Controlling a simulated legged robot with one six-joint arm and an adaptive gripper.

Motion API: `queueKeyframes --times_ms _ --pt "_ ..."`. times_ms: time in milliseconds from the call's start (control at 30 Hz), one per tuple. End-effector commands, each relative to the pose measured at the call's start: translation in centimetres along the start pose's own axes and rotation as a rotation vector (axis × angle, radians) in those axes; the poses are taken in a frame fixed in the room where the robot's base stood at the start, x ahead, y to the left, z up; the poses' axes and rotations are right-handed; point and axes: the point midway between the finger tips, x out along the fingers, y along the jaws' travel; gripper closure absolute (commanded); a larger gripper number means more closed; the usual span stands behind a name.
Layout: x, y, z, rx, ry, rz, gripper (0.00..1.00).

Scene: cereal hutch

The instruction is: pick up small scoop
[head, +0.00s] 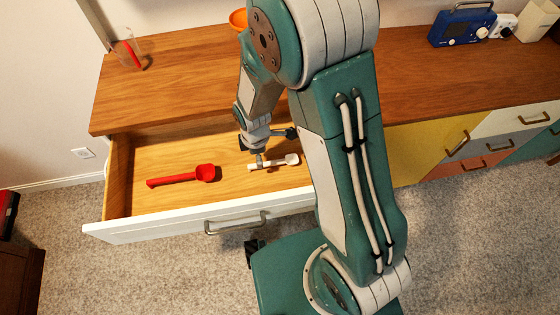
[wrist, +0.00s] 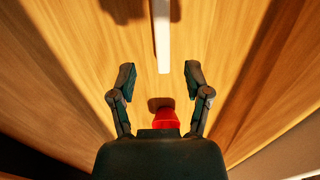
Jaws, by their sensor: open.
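A small white scoop (head: 272,163) lies in the open drawer, its bowl to the right and its handle to the left. It looks shorter than the red scoop (head: 182,176), which lies to its left in the same drawer. My gripper (head: 266,149) is low over the drawer at the white scoop, partly covering it. In the wrist view my gripper (wrist: 160,76) is open with nothing between its fingertips. A white strip of the small scoop (wrist: 162,35) shows beyond the fingertips. The red scoop (wrist: 166,118) shows near the palm, partly hidden by it.
The drawer's white front (head: 160,226) with its handle and side walls bound the space. The wooden counter (head: 180,85) overhangs the drawer's back. A clear cup (head: 128,53) with something red, an orange bowl (head: 238,19) and a blue radio (head: 462,27) stand on it.

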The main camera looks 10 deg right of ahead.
Motion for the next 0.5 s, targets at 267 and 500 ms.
queueKeyframes --times_ms 267,500 --pt "3.9 -0.3 -0.1 0.000 -0.002 -0.004 0.37" --pt "4.8 -0.3 0.0 0.000 0.001 -0.001 0.37"
